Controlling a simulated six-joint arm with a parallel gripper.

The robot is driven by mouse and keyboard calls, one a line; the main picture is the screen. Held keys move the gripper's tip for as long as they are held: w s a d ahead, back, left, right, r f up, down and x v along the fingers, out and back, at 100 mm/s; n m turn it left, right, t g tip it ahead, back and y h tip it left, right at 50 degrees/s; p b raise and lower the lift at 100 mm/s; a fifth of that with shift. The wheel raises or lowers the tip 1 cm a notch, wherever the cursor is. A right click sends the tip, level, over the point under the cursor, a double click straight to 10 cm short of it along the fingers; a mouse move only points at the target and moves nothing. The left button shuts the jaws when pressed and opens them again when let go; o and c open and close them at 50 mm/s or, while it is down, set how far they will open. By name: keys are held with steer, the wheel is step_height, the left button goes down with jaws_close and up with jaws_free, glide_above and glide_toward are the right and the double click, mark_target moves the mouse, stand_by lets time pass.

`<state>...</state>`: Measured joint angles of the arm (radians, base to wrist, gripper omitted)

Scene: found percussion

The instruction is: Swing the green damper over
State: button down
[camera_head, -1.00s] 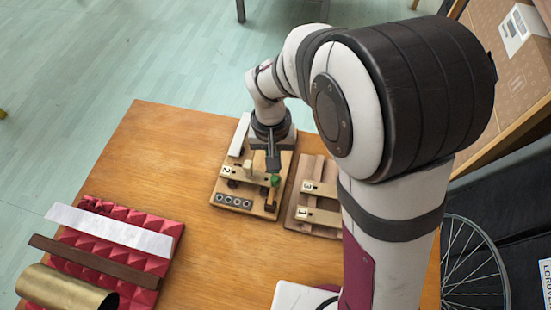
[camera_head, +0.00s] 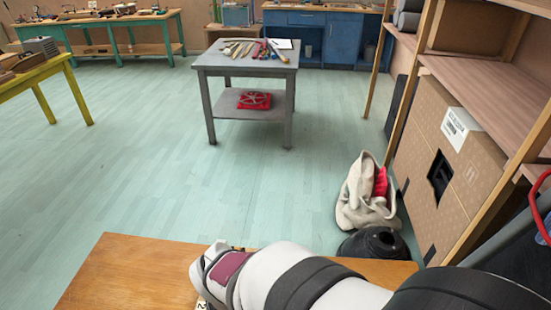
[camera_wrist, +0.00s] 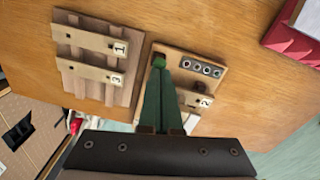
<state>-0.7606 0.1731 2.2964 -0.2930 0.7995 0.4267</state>
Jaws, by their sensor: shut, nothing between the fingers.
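The green damper's knob (camera_wrist: 158,61) shows in the wrist view at the left edge of the wooden board (camera_wrist: 165,48) marked 2. My gripper (camera_wrist: 162,74) is shut and empty, its long dark green-toned fingers tapering toward the knob. The fingertips look very close to the knob. I cannot tell whether they touch, and the fingers hide the part of the board under them. In the head view, only my arm and a scrap of the board's label are in sight at the bottom edge; the damper and gripper are out of that picture.
A second board (camera_wrist: 72,80) with bars marked 1 and 3 lies beside it. Several round metal pieces (camera_wrist: 202,68) sit by the knob. A red textured pad (camera_wrist: 290,38) is at the upper right. The bench top (camera_head: 120,272) has bare wood at its left.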

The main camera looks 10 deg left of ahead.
steer(key=shift+t, duration=0.7)
steer(key=shift+s+f, duration=0.45)
steer(key=shift+s, duration=0.45)
steer(key=shift+s+f, duration=0.5)
steer(key=shift+s, duration=0.35)
steer(key=shift+s+f, duration=0.45)
steer(key=shift+s, duration=0.45)
steer(key=shift+s+f, duration=0.1)
steer(key=shift+d, duration=0.1)
